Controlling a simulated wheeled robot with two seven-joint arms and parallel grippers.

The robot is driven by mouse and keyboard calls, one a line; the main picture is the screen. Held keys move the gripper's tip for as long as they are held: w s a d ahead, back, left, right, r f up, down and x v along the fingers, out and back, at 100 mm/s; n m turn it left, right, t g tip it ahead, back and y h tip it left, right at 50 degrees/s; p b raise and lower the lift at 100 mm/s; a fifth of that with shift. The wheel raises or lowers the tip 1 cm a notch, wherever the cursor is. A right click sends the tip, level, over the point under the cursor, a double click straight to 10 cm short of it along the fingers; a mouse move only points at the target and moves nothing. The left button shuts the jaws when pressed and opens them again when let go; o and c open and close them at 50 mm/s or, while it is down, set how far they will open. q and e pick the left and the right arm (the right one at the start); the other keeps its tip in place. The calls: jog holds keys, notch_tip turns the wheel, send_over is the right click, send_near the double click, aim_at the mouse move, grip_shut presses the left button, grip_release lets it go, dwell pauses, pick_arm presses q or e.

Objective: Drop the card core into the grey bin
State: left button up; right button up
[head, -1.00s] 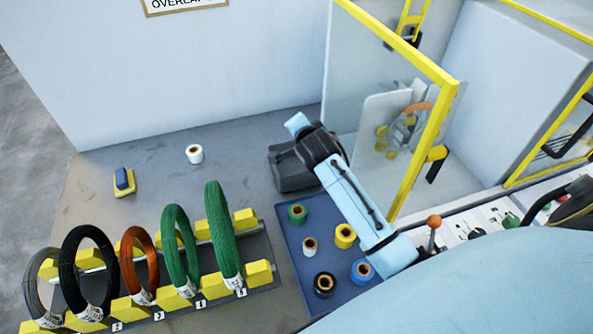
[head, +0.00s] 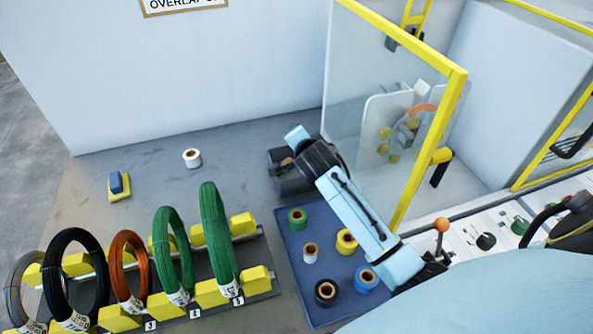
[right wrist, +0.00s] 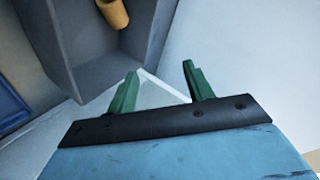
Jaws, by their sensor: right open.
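The grey bin (head: 291,184) stands at the back of the bench, left of the clear guard panel. My right arm reaches over its right side. In the right wrist view the bin (right wrist: 62,52) opens at the upper left, and the brown card core (right wrist: 114,12) shows within its opening, clear of the fingers. I cannot tell whether the core is at rest. My right gripper (right wrist: 160,68) is open and empty, its two green fingers apart beside the bin wall. In the head view its fingers are hidden. My left gripper is not in view.
A blue mat (head: 293,262) with several tape rolls lies in front of the bin. A rack (head: 262,255) of wire coils stands at the left. A white roll (head: 192,158) and a yellow-blue block (head: 119,186) lie behind it. The yellow-framed guard panel (head: 350,70) stands close on the right.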

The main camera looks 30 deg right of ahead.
jog(key=shift+s, duration=0.1)
jog(key=p+v, duration=0.2)
jog(key=v, duration=1.1)
jog(key=shift+s+a+r, duration=0.1)
